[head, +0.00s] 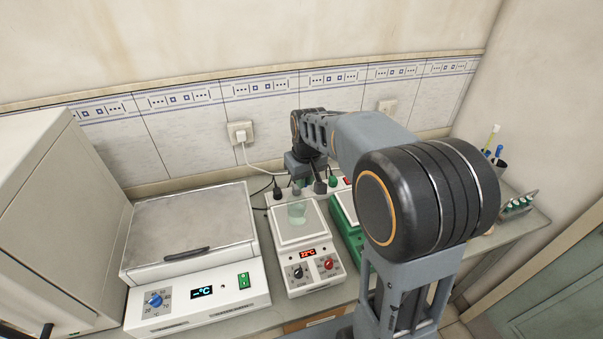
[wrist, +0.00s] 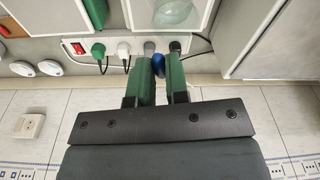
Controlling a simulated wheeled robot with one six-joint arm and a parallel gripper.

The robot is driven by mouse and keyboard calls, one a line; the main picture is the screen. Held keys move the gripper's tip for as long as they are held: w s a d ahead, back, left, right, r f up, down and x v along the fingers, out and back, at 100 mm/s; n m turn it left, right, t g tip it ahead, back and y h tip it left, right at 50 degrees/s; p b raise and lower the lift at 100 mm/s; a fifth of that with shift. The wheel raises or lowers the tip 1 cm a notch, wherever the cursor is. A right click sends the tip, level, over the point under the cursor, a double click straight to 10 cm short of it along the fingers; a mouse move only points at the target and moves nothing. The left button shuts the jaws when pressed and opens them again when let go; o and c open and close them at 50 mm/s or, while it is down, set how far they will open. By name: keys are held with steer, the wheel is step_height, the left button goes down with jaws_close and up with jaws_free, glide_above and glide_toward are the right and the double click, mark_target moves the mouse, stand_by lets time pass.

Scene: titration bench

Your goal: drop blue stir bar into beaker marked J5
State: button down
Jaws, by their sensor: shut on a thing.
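My gripper (wrist: 159,72) is shut on a small blue piece, the blue stir bar (wrist: 157,63), which shows between the two green fingertips in the wrist view. In the head view my gripper (head: 319,186) hangs behind and to the right of a glass beaker (head: 297,213), and the stir bar cannot be made out. The beaker holds pale green liquid and stands on a white hotplate stirrer (head: 301,241). Part of a beaker (wrist: 176,12) also shows at the top of the wrist view, beyond the fingertips. No J5 mark is readable in either view.
A large white heating unit (head: 191,245) stands left of the stirrer. A green-cased device (head: 350,233) stands to its right, partly hidden by my arm. A power strip with plugs (wrist: 106,48) lies behind.

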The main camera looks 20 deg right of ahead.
steer(key=shift+s+a+f+b, duration=0.1)
steer(key=shift+f+b, duration=0.4)
steer(key=shift+f, duration=0.3)
step_height(320, 180, down, 4)
steer(key=b, duration=0.3)
steer(key=c, duration=1)
jaws_free()
steer(key=shift+c, duration=0.2)
step_height(320, 180, up, 14)
steer(key=s, duration=0.1)
steer(key=shift+s+b, duration=0.3)
steer(key=shift+f, duration=0.1)
